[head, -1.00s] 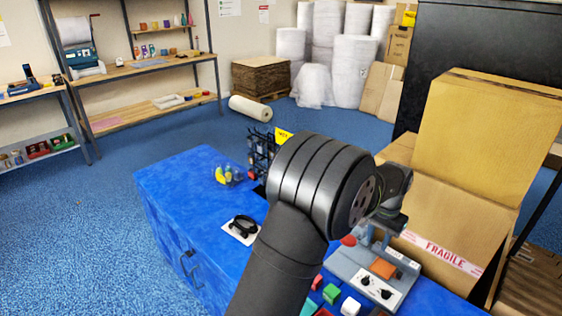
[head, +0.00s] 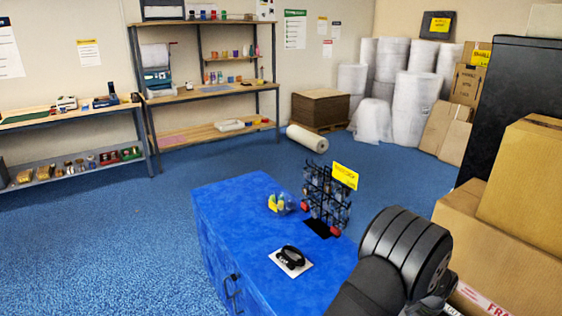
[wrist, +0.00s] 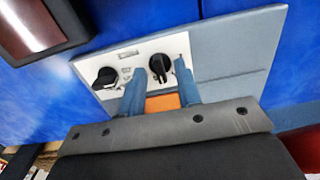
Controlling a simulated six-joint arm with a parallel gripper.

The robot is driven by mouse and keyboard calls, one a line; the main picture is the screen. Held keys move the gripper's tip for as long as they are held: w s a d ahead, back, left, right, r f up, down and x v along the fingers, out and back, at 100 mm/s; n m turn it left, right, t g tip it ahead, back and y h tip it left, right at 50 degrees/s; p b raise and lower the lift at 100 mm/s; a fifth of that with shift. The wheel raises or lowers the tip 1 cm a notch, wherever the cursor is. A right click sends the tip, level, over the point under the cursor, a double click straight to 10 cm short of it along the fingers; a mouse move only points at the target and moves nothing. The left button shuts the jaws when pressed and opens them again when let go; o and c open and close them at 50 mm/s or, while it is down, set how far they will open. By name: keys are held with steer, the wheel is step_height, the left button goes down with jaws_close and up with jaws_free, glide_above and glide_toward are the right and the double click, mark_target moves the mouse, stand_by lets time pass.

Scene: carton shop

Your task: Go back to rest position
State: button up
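My gripper (wrist: 160,70) shows in the wrist view with two blue-grey fingers spread apart. It is open, and I see nothing held between them. It is over a grey panel (wrist: 228,50) with a white plate (wrist: 130,68) and two black knobs. An orange patch (wrist: 162,102) shows between the fingers. Whether the fingers touch the panel I cannot tell. In the head view my black arm is at the lower right, and the gripper's fingers are hidden or out of frame there.
A blue-topped bench (head: 240,215) carries a wire rack (head: 325,195) with a yellow sign, yellow items (head: 278,203) and a black strap on a white card (head: 291,258). Large cartons (head: 510,235) stand at the right. A dark red-brown object (wrist: 40,25) lies beside the panel.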

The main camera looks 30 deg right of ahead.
stand_by(0.4)
step_height(320, 180, up, 18)
step_height(320, 180, down, 18)
steer(key=shift+f, duration=0.15)
steer(key=n, duration=1.3)
steer(key=shift+n, duration=2.1)
